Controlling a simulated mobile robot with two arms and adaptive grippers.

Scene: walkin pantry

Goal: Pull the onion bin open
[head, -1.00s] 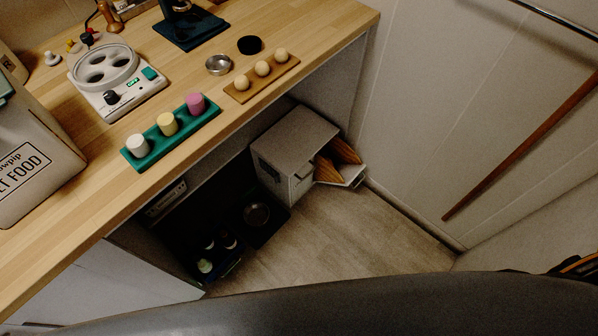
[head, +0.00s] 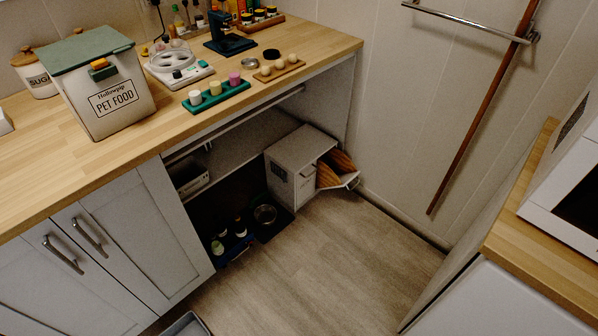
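A pale box-shaped bin (head: 297,158) stands on the floor in the open bay under the counter, near the back corner. Its front flap (head: 345,181) is tilted out, and brown, ridged, elongated things (head: 328,175) show in the opening. Dark lettering on its left side is too small to read, so I cannot tell whether it is the onion bin. A smaller labelled bin (head: 193,184) sits further left in the shadowed bay; its label is also unreadable. Neither of my grippers is in view.
The counter (head: 75,175) holds a pet food bin (head: 103,85) and an egg board (head: 278,69). A counter (head: 550,262) borders the right.

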